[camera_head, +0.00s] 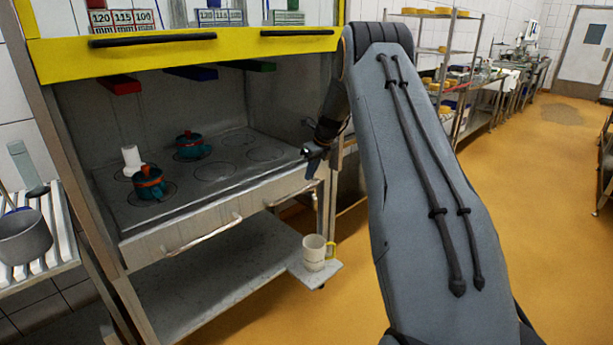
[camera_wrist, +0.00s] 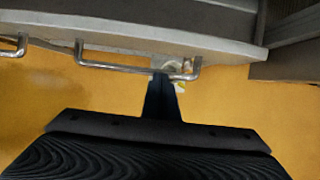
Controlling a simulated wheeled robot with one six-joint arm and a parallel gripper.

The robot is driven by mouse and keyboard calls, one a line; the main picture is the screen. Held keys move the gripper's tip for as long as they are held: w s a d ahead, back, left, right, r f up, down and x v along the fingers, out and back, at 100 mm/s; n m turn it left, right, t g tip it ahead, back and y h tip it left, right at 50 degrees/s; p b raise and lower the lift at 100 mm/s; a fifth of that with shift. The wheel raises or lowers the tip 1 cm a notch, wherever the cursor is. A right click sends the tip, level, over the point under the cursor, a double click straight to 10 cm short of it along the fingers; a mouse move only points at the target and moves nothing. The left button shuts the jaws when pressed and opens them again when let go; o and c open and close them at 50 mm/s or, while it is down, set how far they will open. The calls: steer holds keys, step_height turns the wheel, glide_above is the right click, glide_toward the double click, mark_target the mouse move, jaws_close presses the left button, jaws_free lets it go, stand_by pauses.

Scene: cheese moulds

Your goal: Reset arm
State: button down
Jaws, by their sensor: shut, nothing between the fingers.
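My gripper (camera_head: 313,158) shows in the head view at the right front corner of the workstation, near the right drawer handle (camera_head: 292,195). Its fingers are shut and hold nothing. In the wrist view my gripper (camera_wrist: 162,82) points toward a metal handle (camera_wrist: 120,67), and its tip overlaps that handle in the picture; I cannot tell whether they touch. A white mug (camera_head: 314,252) with a yellow handle stands on a small low shelf below. In the wrist view the mug (camera_wrist: 175,66) is partly hidden behind the handle and fingers.
Two teal and red pots (camera_head: 150,184) (camera_head: 190,146) and a white cylinder (camera_head: 131,158) stand on the recessed worktop (camera_head: 215,172). A grey saucepan (camera_head: 24,236) sits on a rack at left. Shelves with yellow cheeses (camera_head: 444,50) stand behind. The orange floor (camera_head: 535,200) at right is open.

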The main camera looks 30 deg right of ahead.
steer(key=b+v, duration=0.1)
steer(key=v, duration=0.6)
steer(key=shift+s+d, duration=0.3)
steer(key=shift+d, duration=0.05)
steer(key=s+a+n+g, duration=0.2)
steer(key=s+a+n, duration=1.3)
steer(key=s+a, duration=0.1)
steer(key=s+a+f+n, duration=0.1)
steer(key=s+a+n, duration=0.2)
steer(key=s+n, duration=0.2)
steer(key=s+a+f+n+g, duration=0.1)
steer(key=s+a+n, duration=0.2)
steer(key=s, duration=0.9)
steer(key=s+a+f+n+h, duration=0.1)
steer(key=s+a+n, duration=0.3)
steer(key=s+n, duration=0.5)
steer(key=shift+g, duration=0.4)
